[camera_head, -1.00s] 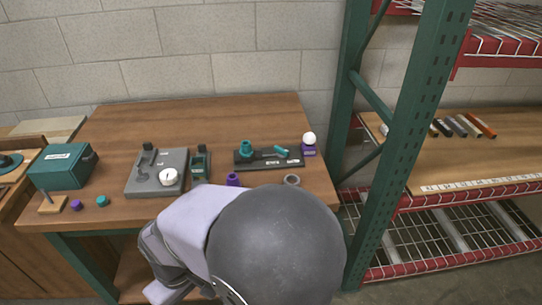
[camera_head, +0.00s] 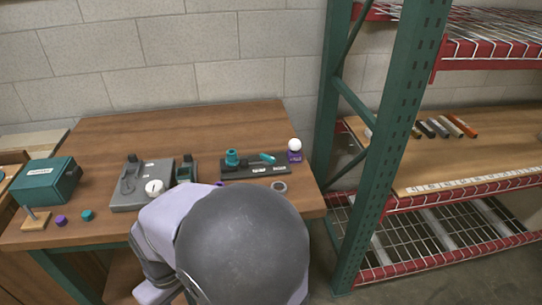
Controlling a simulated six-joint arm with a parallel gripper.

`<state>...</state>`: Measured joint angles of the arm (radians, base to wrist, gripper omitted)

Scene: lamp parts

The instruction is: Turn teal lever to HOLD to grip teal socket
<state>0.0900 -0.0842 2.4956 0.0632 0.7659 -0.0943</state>
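The teal socket (camera_head: 232,159) stands upright at the left end of a dark fixture base (camera_head: 240,174) near the back right of the table. The teal lever (camera_head: 267,158) sits to the right of the socket on the same base. Small white labels (camera_head: 259,170) lie along the front of the base, too small to read, so I cannot tell which mark the lever points to. My gripper is not in view. My arm's lavender link and large dark rounded joint fill the lower middle of the picture, in front of the table.
A white bulb on a purple holder (camera_head: 295,157) stands right of the fixture. A grey ring (camera_head: 279,186) lies before it. A grey device (camera_head: 140,199) and a teal box (camera_head: 43,182) stand to the left. A green rack post (camera_head: 375,150) rises at right. The table's back is clear.

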